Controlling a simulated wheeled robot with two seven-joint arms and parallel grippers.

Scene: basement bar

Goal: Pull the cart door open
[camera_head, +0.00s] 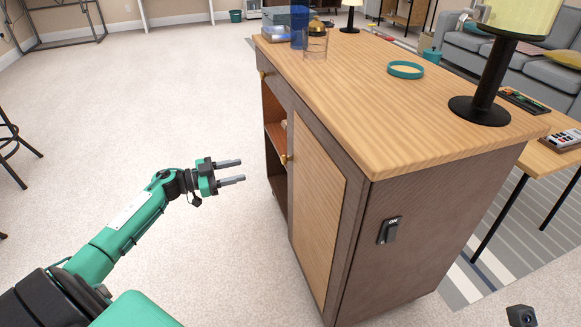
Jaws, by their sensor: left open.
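The cart (405,240) has a light wooden top and dark brown sides. Its door (318,205), a light wood panel in a brown frame, is on the left side and looks closed. A small brass knob (286,158) sits near the door's far edge. Open shelves (275,135) show beyond the door. My left gripper (242,171) is open and empty, left of the cart, with its two fingers pointing right towards the knob and a gap between them and the cart. My right gripper is not in view.
A side table (545,158) and sofa (480,55) stand to the right.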

